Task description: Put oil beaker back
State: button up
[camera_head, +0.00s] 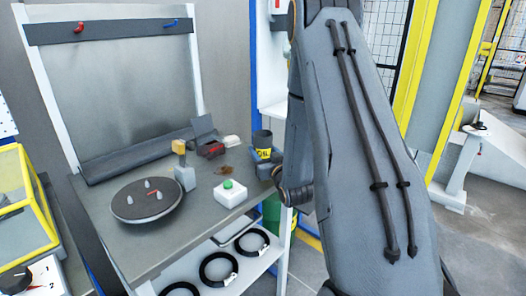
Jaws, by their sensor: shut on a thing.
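The oil beaker (262,142) is a dark cup with a yellow label reading "OIL". It looks upright at the right rear corner of the grey workbench (160,238). My gripper (265,167) is at the beaker's lower part and shut on it. My arm comes down from the top and hides much of the gripper's right side. I cannot tell whether the beaker touches the surface beneath it.
A round dark turntable (147,200) with small pegs stands on the bench. Black coils (218,268) lie on the shelf below.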

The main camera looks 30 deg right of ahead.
jog(key=shift+f, duration=0.1)
jog(key=o, duration=1.2)
jog(key=shift+o, duration=0.2)
jog(key=s, duration=0.4)
jog(key=s+a+b, duration=0.1)
jog(key=s, duration=0.3)
jog(key=s+b, duration=0.1)
jog(key=s, duration=0.3)
jog(key=shift+a+r, duration=0.2)
jog(key=shift+a, duration=0.05)
